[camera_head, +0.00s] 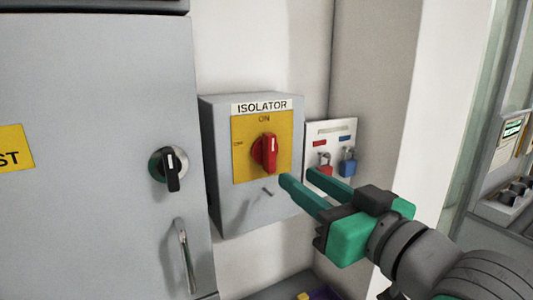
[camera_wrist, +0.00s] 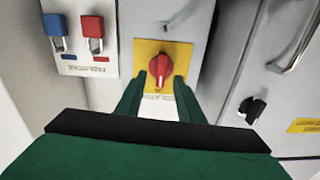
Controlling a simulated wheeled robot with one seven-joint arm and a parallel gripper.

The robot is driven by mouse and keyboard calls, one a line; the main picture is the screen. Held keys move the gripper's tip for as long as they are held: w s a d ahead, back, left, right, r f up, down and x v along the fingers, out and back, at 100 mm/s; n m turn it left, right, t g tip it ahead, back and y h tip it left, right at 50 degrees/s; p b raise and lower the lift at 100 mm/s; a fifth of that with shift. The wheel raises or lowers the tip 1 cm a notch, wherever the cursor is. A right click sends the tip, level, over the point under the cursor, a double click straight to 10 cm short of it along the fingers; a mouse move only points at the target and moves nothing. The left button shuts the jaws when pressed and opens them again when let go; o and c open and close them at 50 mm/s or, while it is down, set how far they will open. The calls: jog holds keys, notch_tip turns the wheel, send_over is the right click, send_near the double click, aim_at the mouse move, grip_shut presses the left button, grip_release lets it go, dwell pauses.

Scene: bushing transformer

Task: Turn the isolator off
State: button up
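The isolator (camera_head: 222,150) is a grey wall box labelled ISOLATOR with a yellow plate (camera_head: 245,170). Its red rotary knob (camera_head: 266,153) stands upright, toward the ON mark; an OFF mark seems to be at the plate's left. My green gripper (camera_head: 298,177) is open and empty, in front of the box, below and right of the knob in the head view. In the wrist view, which is upside down, the red knob (camera_wrist: 160,66) appears between the two fingertips (camera_wrist: 158,90). The fingers look apart from it.
Right of the isolator, a white panel (camera_head: 340,130) holds a red padlock (camera_head: 324,164) and a blue padlock (camera_head: 348,162). Left stands a grey cabinet (camera_head: 95,90) with a black rotary switch (camera_head: 170,169) and a handle (camera_head: 185,257). A wall edge is at the right.

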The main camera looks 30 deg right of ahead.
aim_at(273, 152)
jog(key=shift+n, duration=0.3)
jog(key=w, duration=0.3)
jog(key=w+r, duration=0.1)
jog(key=w, duration=0.2)
jog(key=w+r, duration=0.1)
jog(key=w, duration=0.2)
jog(key=shift+w+a+r, duration=0.1)
jog(key=shift+a+r, duration=0.05)
jog(key=shift+a, duration=0.2)
grip_shut()
